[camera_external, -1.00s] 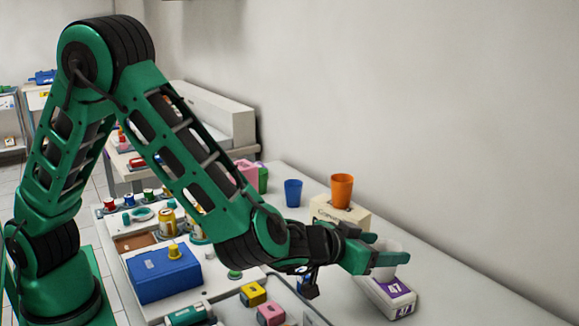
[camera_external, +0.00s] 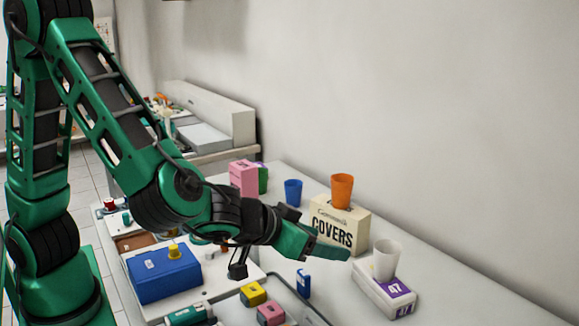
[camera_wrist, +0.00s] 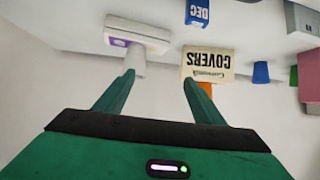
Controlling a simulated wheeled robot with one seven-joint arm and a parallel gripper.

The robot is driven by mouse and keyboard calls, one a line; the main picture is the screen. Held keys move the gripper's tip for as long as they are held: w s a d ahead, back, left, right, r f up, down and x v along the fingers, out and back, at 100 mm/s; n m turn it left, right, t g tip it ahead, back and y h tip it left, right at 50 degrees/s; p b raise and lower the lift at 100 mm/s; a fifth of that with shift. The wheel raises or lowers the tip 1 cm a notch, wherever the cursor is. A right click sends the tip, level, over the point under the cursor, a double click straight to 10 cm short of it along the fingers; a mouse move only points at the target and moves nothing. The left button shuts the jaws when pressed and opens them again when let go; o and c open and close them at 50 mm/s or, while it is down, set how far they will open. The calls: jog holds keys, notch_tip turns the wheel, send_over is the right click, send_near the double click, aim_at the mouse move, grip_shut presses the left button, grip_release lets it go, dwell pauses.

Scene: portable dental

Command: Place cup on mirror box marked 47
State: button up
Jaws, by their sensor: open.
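A white cup (camera_external: 386,260) stands upright on top of the white mirror box (camera_external: 372,292), which has a purple label marked 47, in the external view. In the wrist view, which is upside down, the cup (camera_wrist: 132,59) and the box (camera_wrist: 137,33) show just beyond the left finger. My gripper (camera_external: 335,254) is open and empty, to the left of the cup and apart from it. Its two fingers (camera_wrist: 155,92) are spread in the wrist view with nothing between them.
A cream box reading COVERS (camera_external: 336,229) stands behind my gripper with an orange cup (camera_external: 342,190) on it. A blue cup (camera_external: 293,192) and a pink container (camera_external: 243,179) stand further back. A blue box (camera_external: 163,274) and small coloured boxes lie at front left. The counter right of the mirror box is clear.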

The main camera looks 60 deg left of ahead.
jog(key=s+a+m+g, duration=0.1)
jog(key=s+a+g, duration=0.5)
jog(key=s+a, duration=0.5)
jog(key=s+a+m+g, duration=0.2)
jog(key=s, duration=0.5)
jog(key=s+a+m+g, duration=0.1)
jog(key=s+a+m, duration=0.1)
jog(key=s, duration=0.5)
jog(key=s+a+r+m+g, duration=0.1)
jog(key=s+a+g, duration=0.1)
jog(key=s+a, duration=0.2)
jog(key=shift+s+a+m+g+h, duration=0.1)
jog(key=shift+s+m+g+h, duration=0.1)
jog(key=shift+s, duration=0.65)
jog(key=shift+s+a+m+g+h, duration=0.1)
jog(key=shift+s+m, duration=0.1)
jog(key=shift+s, duration=0.6)
